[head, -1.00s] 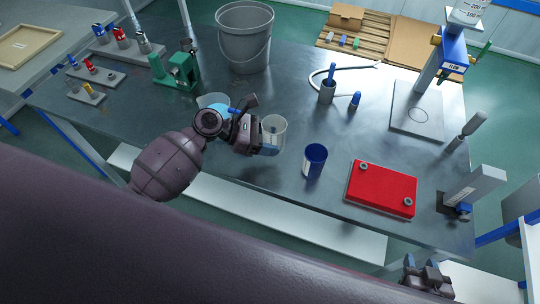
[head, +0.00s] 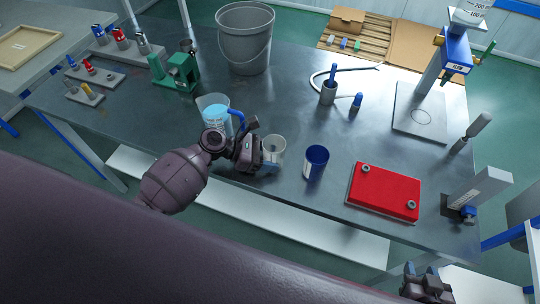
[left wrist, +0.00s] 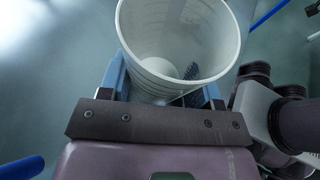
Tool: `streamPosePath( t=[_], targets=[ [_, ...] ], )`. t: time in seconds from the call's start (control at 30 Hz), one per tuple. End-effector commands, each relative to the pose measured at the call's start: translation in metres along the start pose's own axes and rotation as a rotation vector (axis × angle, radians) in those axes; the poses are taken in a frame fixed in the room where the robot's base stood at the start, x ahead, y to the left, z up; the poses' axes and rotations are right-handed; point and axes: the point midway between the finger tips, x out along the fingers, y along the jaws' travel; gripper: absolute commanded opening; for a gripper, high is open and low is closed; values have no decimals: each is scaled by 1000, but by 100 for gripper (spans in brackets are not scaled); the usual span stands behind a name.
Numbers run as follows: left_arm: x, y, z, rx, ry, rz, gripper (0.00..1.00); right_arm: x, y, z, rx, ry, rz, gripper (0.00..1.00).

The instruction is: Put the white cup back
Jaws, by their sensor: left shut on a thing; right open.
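The white cup (head: 275,146) is upright, near the front edge of the dark table, left of the blue cup (head: 316,162) and apart from it. My left gripper (head: 266,163) is shut on the white cup. In the left wrist view the cup (left wrist: 180,38) sits between the two blue-grey fingers (left wrist: 163,92), its open mouth and empty inside showing. I cannot tell whether its base touches the table. My right gripper (head: 428,283) is open and empty at the lower right, off the table's front edge.
A clear beaker of blue liquid (head: 214,114) stands just behind my left gripper. A red block (head: 384,191) lies right of the blue cup. A grey bucket (head: 245,40) and green device (head: 175,71) stand at the back.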

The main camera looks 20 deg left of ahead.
Motion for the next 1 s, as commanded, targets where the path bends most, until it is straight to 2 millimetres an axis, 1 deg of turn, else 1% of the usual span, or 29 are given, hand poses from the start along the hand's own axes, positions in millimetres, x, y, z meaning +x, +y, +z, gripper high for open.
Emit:
streamPosePath(
  t=[0.07, 0.1, 0.23, 0.27, 0.57, 0.67, 0.77, 1.0],
  targets=[
    [1, 0, -2, -1, 0, 0, 31, 2, 0, -1, -1, 4, -1, 43],
    [1, 0, -3, 0, 0, 0, 61, 2, 0, -2, -1, 5, -1, 43],
    [1, 0, -2, 0, 0, 0, 81, 2, 0, -2, -1, 6, -1, 43],
    [1, 0, -2, 0, 0, 0, 83, 2, 0, -2, -1, 6, -1, 43],
    [0, 0, 0, 0, 0, 0, 83, 0, 0, 4, 1, -9, 0, 43],
    [-7, 0, 0, 0, 2, 1, 83, -2, 0, 7, 2, -16, 1, 43],
    [-21, 1, 0, 1, 3, 3, 83, -4, 0, 8, 2, -19, 2, 43],
    [-67, 0, 0, 0, 3, 1, 83, -5, 0, 5, 2, -16, 2, 43]
  ],
)
